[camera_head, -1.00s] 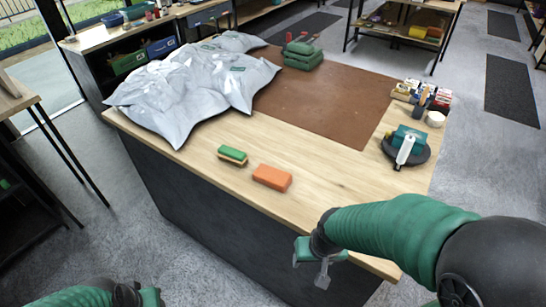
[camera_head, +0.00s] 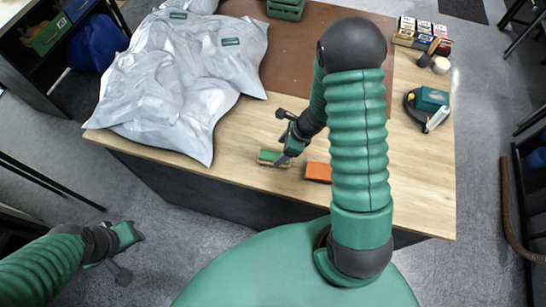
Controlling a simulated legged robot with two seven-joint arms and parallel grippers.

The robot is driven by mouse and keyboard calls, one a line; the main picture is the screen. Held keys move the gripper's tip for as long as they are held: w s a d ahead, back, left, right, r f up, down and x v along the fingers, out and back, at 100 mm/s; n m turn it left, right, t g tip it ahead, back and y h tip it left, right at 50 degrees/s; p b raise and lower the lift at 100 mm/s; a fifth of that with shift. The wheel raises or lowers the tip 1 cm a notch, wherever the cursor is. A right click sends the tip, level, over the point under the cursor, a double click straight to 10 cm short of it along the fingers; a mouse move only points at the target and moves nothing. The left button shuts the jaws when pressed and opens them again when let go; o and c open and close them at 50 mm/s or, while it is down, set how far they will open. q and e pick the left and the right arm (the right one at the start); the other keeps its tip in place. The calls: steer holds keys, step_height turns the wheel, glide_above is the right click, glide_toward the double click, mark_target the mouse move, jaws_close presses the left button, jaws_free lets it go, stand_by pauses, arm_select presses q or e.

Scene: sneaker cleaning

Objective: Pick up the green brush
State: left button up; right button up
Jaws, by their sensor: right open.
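The green brush (camera_head: 266,158), with a green top and pale wooden edge, lies on the wooden part of the workbench near its front edge. My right gripper (camera_head: 284,158) is open and right at the brush, over its right end. It hides part of the brush, and I cannot tell whether the fingers touch it. My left gripper (camera_head: 128,252) is low on the left, off the bench and away from the brush. Its finger gap is not clear.
An orange block (camera_head: 318,172) lies just right of the brush, partly beside my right arm. A crumpled silver bag (camera_head: 185,75) covers the left of the workbench (camera_head: 420,190).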

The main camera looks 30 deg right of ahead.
mark_target(276, 155)
steer(key=shift+s+a+f, duration=0.1)
steer(key=shift+a+f, duration=0.1)
steer(key=shift+f, duration=0.1)
steer(key=shift+a+f+p, duration=0.25)
steer(key=shift+f, duration=0.25)
steer(key=shift+a+f+p, duration=0.2)
steer(key=shift+f, duration=0.3)
steer(key=shift+w+a+f, duration=0.15)
steer(key=shift+w+f, duration=0.2)
steer(key=shift+f, duration=0.2)
steer(key=shift+w+a+f, duration=0.15)
steer(key=shift+w+f, duration=0.15)
steer(key=shift+f, duration=0.25)
steer(key=shift+w+f, duration=0.2)
steer(key=shift+w, duration=0.15)
steer(key=shift+s+r, duration=0.1)
steer(key=shift+s, duration=0.25)
arm_select(q)
steer(key=shift+s+r+b, duration=0.3)
steer(key=shift+s, duration=0.35)
arm_select(e)
steer(key=shift+d, duration=0.1)
steer(key=shift+w, duration=0.1)
steer(key=shift+w+f, duration=0.1)
steer(key=shift+f, duration=0.2)
arm_select(q)
steer(key=shift+w+f, duration=0.2)
steer(key=shift+f, duration=0.05)
